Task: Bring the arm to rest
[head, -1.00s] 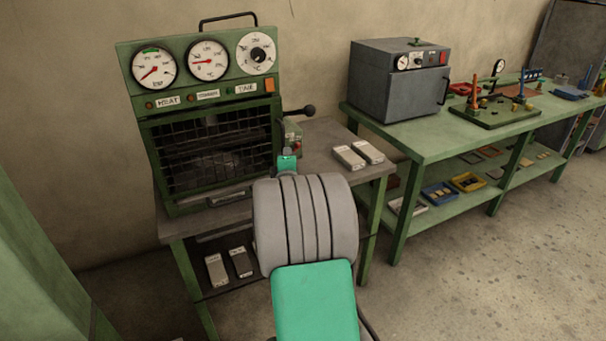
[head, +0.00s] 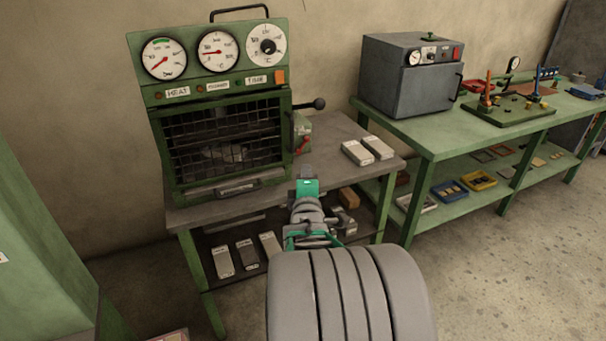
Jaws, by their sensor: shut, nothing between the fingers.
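My arm reaches up from the bottom of the head view, with its large grey ribbed joint low and right of centre. Its slim green and grey far part points towards the bench. My gripper (head: 306,173) is at the far end, in front of the bench's front edge as seen here, small and partly hidden by my own wrist. It is shut and holds nothing. It appears apart from the green press (head: 217,105) with its dials and barred front.
The press stands on a grey-topped bench (head: 338,134) with two light blocks (head: 368,150) at its right. Several blocks lie on the shelf below. A grey oven (head: 411,75) stands on a long green bench (head: 440,135). Open floor (head: 500,260) lies at the right.

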